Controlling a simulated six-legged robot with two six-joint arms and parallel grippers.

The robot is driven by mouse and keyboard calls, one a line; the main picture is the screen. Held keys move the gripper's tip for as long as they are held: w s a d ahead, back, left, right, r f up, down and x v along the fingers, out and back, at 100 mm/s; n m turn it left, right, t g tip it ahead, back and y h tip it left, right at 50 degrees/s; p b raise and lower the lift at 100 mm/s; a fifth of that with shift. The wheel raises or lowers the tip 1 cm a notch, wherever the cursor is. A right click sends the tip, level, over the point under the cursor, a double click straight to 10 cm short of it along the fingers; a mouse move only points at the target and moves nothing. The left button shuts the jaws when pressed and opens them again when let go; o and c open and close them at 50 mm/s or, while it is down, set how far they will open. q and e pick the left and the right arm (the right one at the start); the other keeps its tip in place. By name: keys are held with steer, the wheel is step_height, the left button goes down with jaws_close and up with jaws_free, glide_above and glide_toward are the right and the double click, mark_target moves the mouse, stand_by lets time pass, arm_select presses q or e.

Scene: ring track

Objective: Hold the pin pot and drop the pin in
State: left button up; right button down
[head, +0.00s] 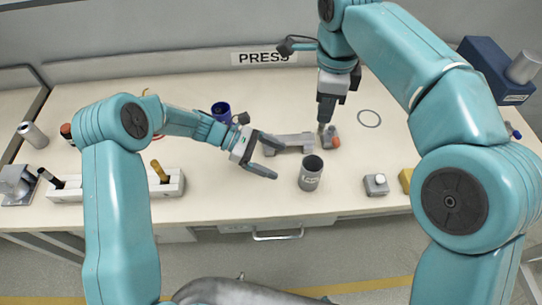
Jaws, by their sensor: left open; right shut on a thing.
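The pin pot (310,177) is a grey, open-topped cup with a pale label. It stands upright on the bench in front of the grey bracket. My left gripper (279,160) is open and empty, to the left of the pot, its fingers pointing towards it and apart from it. My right gripper (323,130) points down behind the pot, beside the right end of the bracket. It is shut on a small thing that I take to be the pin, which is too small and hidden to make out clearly.
A grey bracket (290,143) lies behind the pot, with a small orange-tipped part (336,143) at its right. A blue cup (221,112) stands back left. A white holder (115,188) is at the left; a small grey box (376,185) is at the right. The bench front centre is clear.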

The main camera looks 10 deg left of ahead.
mark_target(310, 175)
arm_select(q)
steer(key=shift+w+d+f, duration=0.1)
steer(key=shift+d+f, duration=0.1)
steer(key=shift+d, duration=0.15)
steer(key=x, duration=1.1)
steer(key=shift+d+r, duration=0.1)
steer(key=shift+c, duration=0.4)
steer(key=c, duration=1)
